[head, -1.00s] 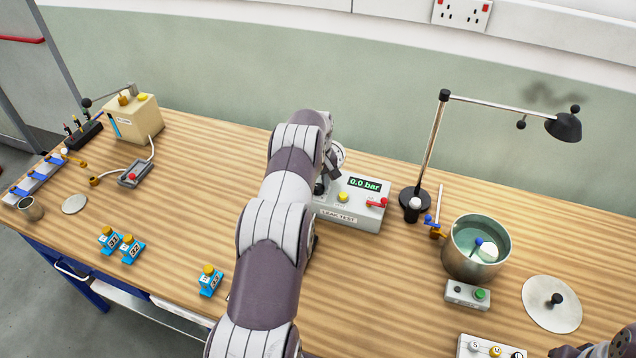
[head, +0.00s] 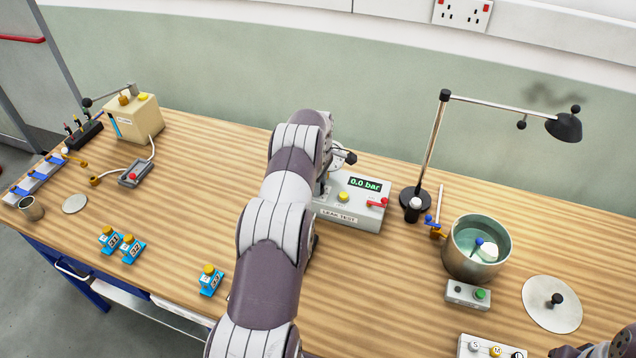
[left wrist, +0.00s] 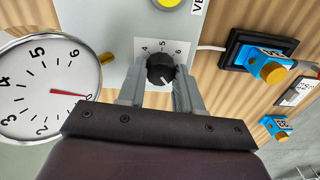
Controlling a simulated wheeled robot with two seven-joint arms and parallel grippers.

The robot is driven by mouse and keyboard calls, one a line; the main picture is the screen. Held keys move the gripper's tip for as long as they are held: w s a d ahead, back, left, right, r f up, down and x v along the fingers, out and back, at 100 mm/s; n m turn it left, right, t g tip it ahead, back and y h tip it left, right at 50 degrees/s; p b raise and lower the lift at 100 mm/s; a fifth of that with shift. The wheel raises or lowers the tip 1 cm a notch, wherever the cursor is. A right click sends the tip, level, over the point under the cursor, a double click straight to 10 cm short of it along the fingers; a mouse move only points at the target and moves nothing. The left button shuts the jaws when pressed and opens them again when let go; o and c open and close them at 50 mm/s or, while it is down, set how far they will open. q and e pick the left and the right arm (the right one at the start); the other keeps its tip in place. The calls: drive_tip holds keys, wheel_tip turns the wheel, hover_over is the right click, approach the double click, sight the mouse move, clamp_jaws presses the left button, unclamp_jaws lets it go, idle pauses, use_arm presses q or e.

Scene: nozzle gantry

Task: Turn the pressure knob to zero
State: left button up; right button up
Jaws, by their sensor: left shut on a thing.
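The black pressure knob (left wrist: 160,70) sits on the grey leak test box (head: 366,214), on a dial whose 4, 5 and 6 show in the left wrist view. My left gripper (left wrist: 160,85) is shut on the knob, one finger on each side. A pale mark on the knob points toward the gripper, away from those numbers. In the head view my left arm hides the knob and fingers. The box's green display (head: 365,185) reads 0.0 bar. The round gauge (left wrist: 45,90) has its red needle close to 0. My right gripper is not seen.
On the box are a yellow button (head: 342,196) and a red lever (head: 378,203). A lamp (head: 412,200) and a metal pot (head: 476,248) stand to the right. Blue blocks (head: 210,281) stand left of my arm. Part of my right arm shows bottom right.

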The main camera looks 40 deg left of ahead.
use_arm(q)
drive_tip(key=shift+n, duration=0.6)
drive_tip(key=o, duration=1)
drive_tip(key=shift+o, duration=0.2)
drive_tip(key=shift+r, duration=0.1)
wheel_tip(320, 180, up, 13)
drive_tip(key=p, duration=1.1)
drive_tip(key=shift+f, duration=0.2)
